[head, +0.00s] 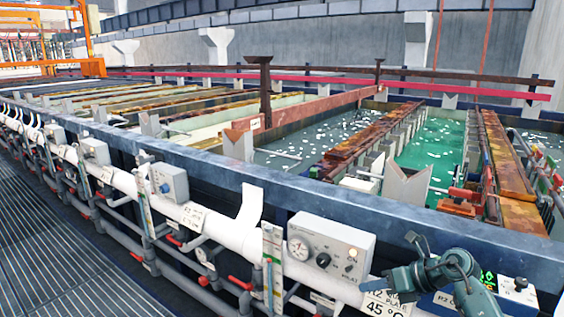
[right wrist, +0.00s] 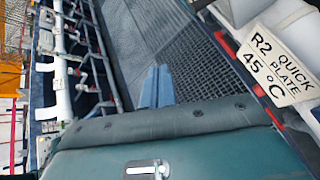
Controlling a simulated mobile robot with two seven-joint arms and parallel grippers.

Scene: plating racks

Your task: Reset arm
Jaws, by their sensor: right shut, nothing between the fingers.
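My right gripper (head: 389,274) is in the lower right of the head view, at the end of my teal arm, in front of the control boxes and close to the sign reading R2 and PLATE 45 °C (head: 385,304). In the right wrist view its two blue-grey fingers (right wrist: 157,86) lie together with nothing between them, over the grated walkway. The same sign (right wrist: 281,50) stands large at the right of that view, apart from the fingers. My left gripper is not in view.
A white pipe (head: 190,212) with gauge and control boxes (head: 330,248) runs along the tank wall. Beyond the blue rim (head: 215,178) are tanks of green liquid (head: 436,150) and rusty bars. The grated walkway (head: 45,255) at the left is clear.

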